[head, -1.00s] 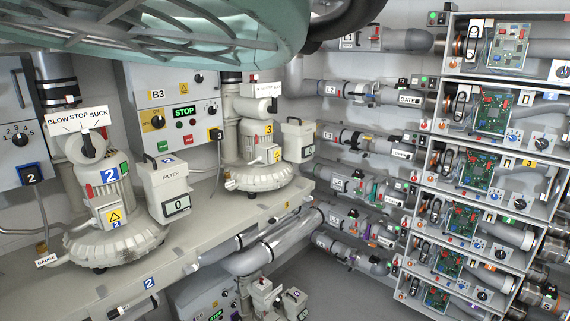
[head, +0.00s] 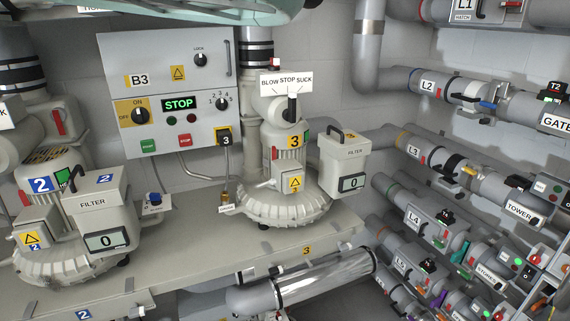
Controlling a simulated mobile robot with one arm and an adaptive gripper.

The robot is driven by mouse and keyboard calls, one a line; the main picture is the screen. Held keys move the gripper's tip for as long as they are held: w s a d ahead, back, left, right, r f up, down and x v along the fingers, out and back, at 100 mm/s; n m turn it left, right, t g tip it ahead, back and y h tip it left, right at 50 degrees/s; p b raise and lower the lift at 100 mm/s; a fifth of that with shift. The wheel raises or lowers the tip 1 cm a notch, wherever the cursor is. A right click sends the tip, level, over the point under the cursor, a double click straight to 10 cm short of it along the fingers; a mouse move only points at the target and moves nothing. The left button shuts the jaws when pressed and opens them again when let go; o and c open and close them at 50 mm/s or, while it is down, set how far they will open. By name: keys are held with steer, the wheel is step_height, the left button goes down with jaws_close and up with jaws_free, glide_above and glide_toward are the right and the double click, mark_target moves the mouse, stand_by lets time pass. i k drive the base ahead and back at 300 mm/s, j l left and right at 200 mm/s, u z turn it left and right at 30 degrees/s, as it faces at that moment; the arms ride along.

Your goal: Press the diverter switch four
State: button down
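No label reading "diverter switch four" can be read in view. The tube marked L4 (head: 412,221) runs along the right wall, below the L3 tube. A small dark box (head: 446,216) sits on top of the L4 tube; its markings are too small to read. A small box with green and red parts (head: 545,188) stands near the TOWER label at the right; I cannot tell its number. My gripper is not in view.
Blower 3 (head: 290,200) and blower 2 (head: 60,255) stand on a long bench (head: 190,262) at the left. Panel B3 (head: 165,55) hangs behind them, its display reading STOP. Tubes L2 (head: 440,85) and L3 (head: 440,165) cross the right side. Lower right is crowded.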

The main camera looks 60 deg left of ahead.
mark_target(528, 273)
steer(key=i+z, duration=0.1)
steer(key=i, duration=0.5)
steer(key=i+j+z, duration=0.1)
steer(key=i, duration=0.45)
steer(key=i+j+z, duration=0.1)
steer(key=i, duration=0.5)
